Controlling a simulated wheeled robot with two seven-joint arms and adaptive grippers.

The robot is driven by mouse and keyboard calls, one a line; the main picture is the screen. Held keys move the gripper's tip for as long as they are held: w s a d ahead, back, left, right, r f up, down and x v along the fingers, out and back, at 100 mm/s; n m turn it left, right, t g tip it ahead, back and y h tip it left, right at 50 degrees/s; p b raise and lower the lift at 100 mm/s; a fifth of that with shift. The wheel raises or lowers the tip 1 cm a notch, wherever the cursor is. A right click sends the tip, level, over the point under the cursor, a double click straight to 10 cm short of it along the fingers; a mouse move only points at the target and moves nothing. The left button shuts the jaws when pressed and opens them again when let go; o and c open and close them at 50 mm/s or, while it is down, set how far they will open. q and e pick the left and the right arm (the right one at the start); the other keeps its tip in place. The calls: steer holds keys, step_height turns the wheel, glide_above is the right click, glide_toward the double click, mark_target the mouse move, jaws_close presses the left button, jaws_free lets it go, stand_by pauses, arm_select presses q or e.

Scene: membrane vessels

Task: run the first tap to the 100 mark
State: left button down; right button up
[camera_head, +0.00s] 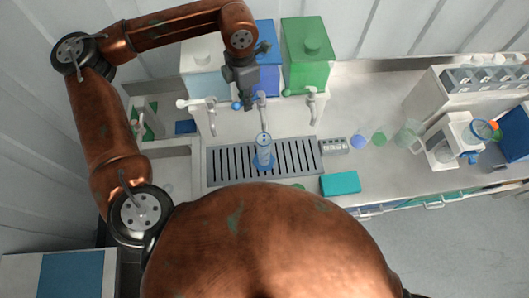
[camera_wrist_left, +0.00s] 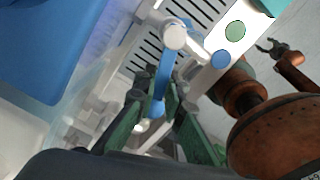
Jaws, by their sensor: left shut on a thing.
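Three tanks stand in a row at the back in the head view: a white one (camera_head: 205,82), a blue one (camera_head: 268,82) and a green one (camera_head: 305,60). Each has a white tap in front: left tap (camera_head: 211,120), middle tap (camera_head: 262,103), right tap (camera_head: 311,100). A clear cylinder with blue tint (camera_head: 264,152) stands upright under the middle tap; its marks are too small to read. My left gripper (camera_head: 241,103) is at the middle tap. In the left wrist view its green fingers (camera_wrist_left: 155,112) close around the blue lever (camera_wrist_left: 164,75). My right gripper (camera_wrist_left: 273,47) appears open and empty.
The cylinder stands on a slotted drain tray (camera_head: 222,165). To its right are a small white block (camera_head: 334,146), a teal box (camera_head: 340,183), blue and green discs, a clear jug (camera_head: 408,134) and a white device (camera_head: 448,145). A sink lies left of the tray.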

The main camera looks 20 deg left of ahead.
arm_select(q)
steer(key=shift+s+d+n+b, duration=0.25)
steer(key=shift+d+n+b, duration=0.2)
steer(key=shift+n, duration=0.75)
steer(key=shift+s+d+n+b, duration=0.3)
steer(key=shift+d+n, duration=0.2)
steer(key=shift+n, duration=0.7)
stand_by(5.6)
